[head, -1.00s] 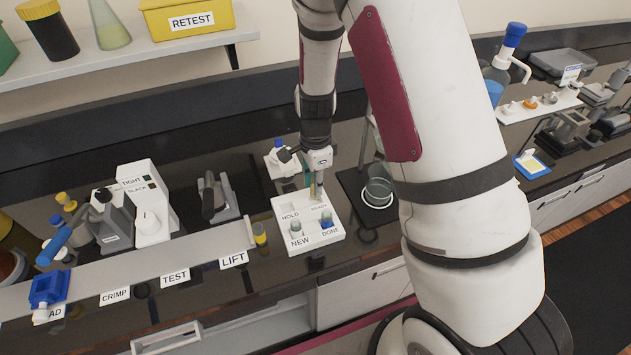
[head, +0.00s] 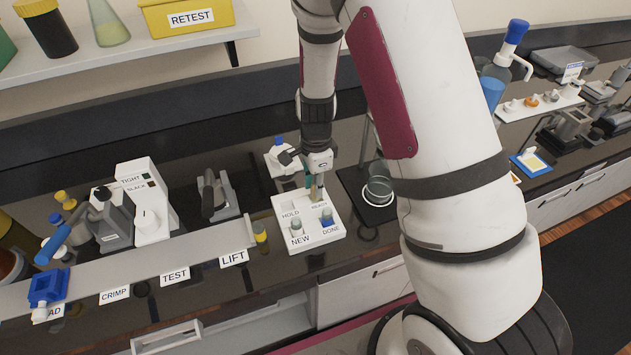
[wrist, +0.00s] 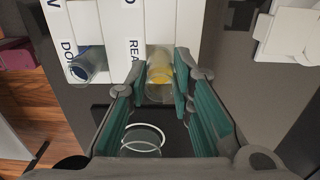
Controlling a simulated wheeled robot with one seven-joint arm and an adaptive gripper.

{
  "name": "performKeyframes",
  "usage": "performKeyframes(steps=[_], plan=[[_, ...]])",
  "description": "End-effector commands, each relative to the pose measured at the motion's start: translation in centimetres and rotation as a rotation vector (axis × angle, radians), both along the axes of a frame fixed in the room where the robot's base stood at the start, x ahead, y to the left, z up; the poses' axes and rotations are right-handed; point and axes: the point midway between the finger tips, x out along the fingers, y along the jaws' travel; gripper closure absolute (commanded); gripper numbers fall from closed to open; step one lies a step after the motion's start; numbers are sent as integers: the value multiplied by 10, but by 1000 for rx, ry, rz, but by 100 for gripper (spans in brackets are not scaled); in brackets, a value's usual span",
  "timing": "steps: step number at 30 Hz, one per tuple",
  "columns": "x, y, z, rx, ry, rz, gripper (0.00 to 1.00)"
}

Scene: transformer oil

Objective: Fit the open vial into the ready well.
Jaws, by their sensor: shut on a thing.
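My gripper (head: 316,188) is shut on the open vial (wrist: 160,72), a clear vial with yellow liquid. It holds the vial between its teal finger pads in the wrist view. The vial is over the READY well at the back right of the white rack (head: 290,246). In the wrist view its lower end overlaps the rack by the READY label. The well's opening is hidden behind it, so I cannot tell how deep the vial sits. A blue vial (head: 327,217) stands in the DONE well and a grey-topped vial (head: 296,224) in the NEW well.
A glass beaker (head: 379,186) stands on a dark pad right of the rack. A yellow-capped vial (head: 260,235) stands left of the rack by the LIFT label. A white device with a blue-topped bottle (head: 279,150) is behind the rack.

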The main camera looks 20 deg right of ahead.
Motion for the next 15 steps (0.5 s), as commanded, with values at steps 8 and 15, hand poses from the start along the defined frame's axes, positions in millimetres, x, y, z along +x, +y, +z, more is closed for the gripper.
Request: performKeyframes(steps=[8, 15], plan=[[0, 0, -7, 0, -1, 1, 100], [0, 0, -12, 0, 0, 1, 100]])
